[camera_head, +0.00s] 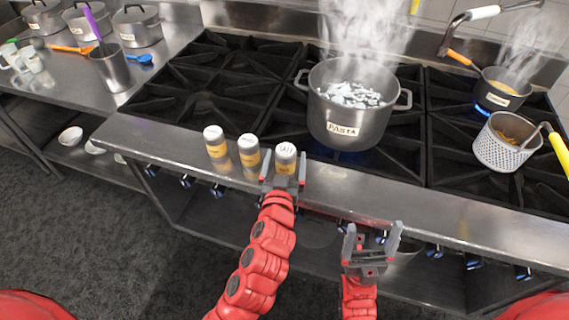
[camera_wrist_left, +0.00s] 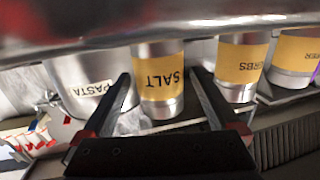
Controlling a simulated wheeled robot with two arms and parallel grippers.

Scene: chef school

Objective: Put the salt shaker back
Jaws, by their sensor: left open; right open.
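The salt shaker (camera_head: 286,157), a steel cylinder with a yellow label and white top, stands upright on the stove's front ledge (camera_head: 385,185). It is the rightmost of three shakers in a row. My left gripper (camera_head: 284,166) is open, with one finger on each side of the salt shaker. In the left wrist view, which is upside down, the salt shaker (camera_wrist_left: 160,92) with its SALT label sits between the open fingers. I cannot tell whether either finger touches it. My right gripper (camera_head: 372,236) is open and empty in front of the stove.
Two similar shakers, the middle one (camera_head: 249,151) and the left one (camera_head: 215,141), stand close by on the left. A steaming PASTA pot (camera_head: 348,125) is on the burner behind. A strainer (camera_head: 500,150) and smaller pot (camera_head: 497,92) are at right. Ledge right of the salt is clear.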

